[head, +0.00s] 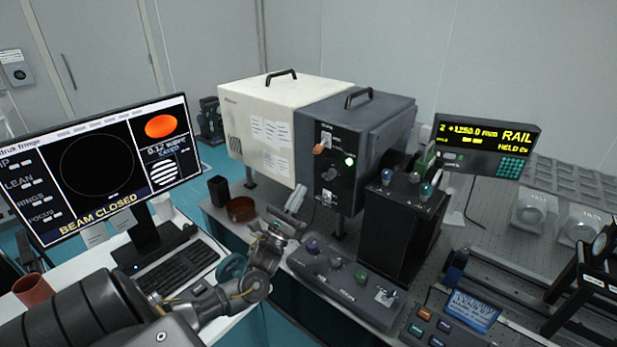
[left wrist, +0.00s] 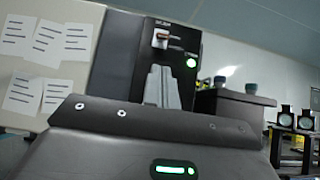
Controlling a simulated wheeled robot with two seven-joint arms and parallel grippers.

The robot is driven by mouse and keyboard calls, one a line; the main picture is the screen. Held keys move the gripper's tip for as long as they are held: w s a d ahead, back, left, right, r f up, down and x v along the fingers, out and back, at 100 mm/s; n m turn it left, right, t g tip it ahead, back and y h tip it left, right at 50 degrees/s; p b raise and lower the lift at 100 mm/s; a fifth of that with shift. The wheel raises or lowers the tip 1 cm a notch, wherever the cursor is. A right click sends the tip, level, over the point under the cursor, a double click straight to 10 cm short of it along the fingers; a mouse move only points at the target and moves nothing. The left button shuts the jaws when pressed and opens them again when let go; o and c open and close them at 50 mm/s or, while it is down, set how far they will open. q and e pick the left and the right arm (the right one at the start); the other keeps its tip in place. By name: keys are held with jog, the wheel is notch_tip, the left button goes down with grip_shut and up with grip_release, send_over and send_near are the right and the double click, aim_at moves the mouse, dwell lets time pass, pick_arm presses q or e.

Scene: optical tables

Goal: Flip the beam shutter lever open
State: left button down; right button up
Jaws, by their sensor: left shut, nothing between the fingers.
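The shutter lever with its orange handle (head: 319,149) sits on the front panel of the dark grey instrument box (head: 378,125), its handle pointing left. My right gripper is not in view.
The monitor (head: 95,165) at left reads BEAM CLOSED. A knob console (head: 340,285) lies below the gripper. A black box with knobs (head: 400,225) stands right of the panel. A brown ring-shaped dish (head: 241,209) and black cup (head: 218,190) stand left of the gripper.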

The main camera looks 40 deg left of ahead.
aim_at(318, 149)
pick_arm(q)
jog(key=p+x, duration=0.3)
jog(key=x, duration=0.6)
jog(key=shift+w+p, duration=0.15)
jog(key=shift+p, duration=0.15)
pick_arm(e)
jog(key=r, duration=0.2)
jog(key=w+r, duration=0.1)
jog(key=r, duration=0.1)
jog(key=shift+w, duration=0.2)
